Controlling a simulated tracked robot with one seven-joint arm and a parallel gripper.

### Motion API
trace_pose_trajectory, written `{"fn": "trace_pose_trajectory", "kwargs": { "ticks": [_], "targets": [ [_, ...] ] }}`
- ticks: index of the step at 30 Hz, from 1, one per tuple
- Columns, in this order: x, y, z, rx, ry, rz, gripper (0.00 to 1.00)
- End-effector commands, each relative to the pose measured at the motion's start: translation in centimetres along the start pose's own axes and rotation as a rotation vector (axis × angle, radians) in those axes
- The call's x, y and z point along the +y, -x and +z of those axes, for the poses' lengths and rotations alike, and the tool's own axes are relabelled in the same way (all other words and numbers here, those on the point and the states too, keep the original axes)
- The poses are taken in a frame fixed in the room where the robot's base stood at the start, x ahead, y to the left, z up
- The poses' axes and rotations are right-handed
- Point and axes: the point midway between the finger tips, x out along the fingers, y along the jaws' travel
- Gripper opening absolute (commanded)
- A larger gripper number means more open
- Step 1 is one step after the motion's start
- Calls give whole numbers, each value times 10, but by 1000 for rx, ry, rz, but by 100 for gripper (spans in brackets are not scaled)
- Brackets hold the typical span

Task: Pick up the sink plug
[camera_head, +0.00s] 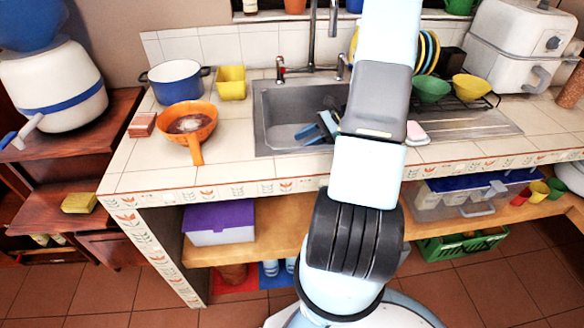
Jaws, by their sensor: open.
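My gripper (314,129) shows its blue fingers and dark body just left of my arm, over the right part of the grey metal sink (275,108). Its fingers are apart and I see nothing held between them. I cannot make out the sink plug; my arm and gripper hide part of the basin. How far the fingertips are from the basin floor cannot be told from here.
An orange pan (188,124) with its handle over the front edge, a blue pot (176,82) and a yellow container (231,83) stand left of the sink. The tap (312,40) rises behind it. Green and yellow bowls (431,89) sit right.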

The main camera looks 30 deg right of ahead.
Motion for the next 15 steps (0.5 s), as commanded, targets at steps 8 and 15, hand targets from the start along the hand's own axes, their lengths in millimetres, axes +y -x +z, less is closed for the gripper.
{"fn": "trace_pose_trajectory", "kwargs": {
  "ticks": [8, 15],
  "targets": [
    [10, -6, -59, -33, -144, -89, 43],
    [13, -12, -73, -39, -179, -111, 43]
  ]
}}
